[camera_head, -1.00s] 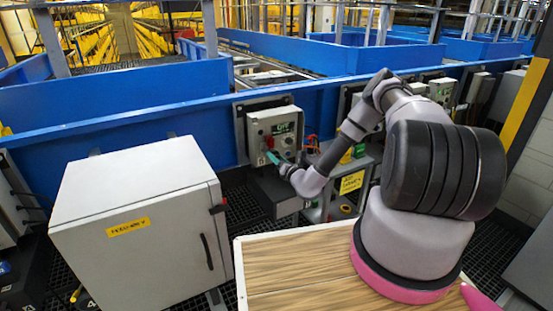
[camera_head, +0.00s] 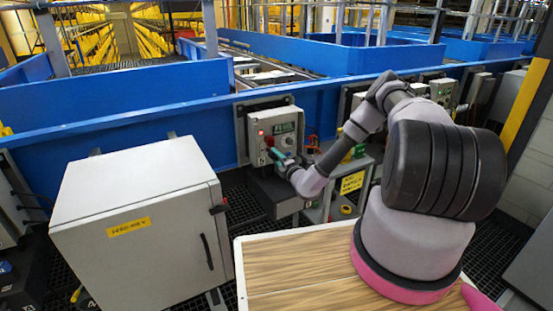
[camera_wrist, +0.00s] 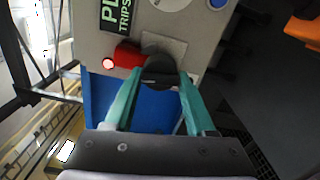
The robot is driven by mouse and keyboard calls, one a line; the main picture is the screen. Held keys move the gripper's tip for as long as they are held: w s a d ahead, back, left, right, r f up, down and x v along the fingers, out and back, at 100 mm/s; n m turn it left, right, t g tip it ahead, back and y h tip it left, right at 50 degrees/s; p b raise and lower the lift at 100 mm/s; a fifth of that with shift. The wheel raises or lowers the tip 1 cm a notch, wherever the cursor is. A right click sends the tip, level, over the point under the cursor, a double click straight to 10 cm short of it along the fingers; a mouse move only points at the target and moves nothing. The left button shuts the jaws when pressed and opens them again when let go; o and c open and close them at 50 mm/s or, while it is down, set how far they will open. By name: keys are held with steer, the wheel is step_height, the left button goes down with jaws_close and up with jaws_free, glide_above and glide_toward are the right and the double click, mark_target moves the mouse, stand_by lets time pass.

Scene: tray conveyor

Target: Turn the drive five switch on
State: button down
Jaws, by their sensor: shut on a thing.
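A grey control box (camera_head: 266,120) hangs on the blue conveyor wall, with a green sign, a red lamp (camera_head: 261,132) and a black rotary switch. The wrist view shows the black switch knob (camera_wrist: 158,70) close up, between the teal fingertips of my gripper (camera_wrist: 160,78). My gripper is shut on the knob; it also shows at the box front in the head view (camera_head: 274,155). A red part and the glowing red lamp (camera_wrist: 108,63) sit left of the knob. The switch's position marks and any drive number cannot be read.
A grey cabinet (camera_head: 130,215) with a yellow label stands left of the box. A shelf stand with a yellow sign (camera_head: 352,182) is to the right. Other control boxes (camera_head: 441,92) line the blue wall farther right. A wood-topped surface (camera_head: 290,285) is in front.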

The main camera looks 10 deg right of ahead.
steer(key=shift+s+f+m, duration=0.1)
steer(key=shift+m, duration=0.8)
steer(key=shift+c, duration=1.3)
jaws_free()
steer(key=v, duration=1)
steer(key=shift+s+d, duration=0.15)
steer(key=shift+s, duration=0.2)
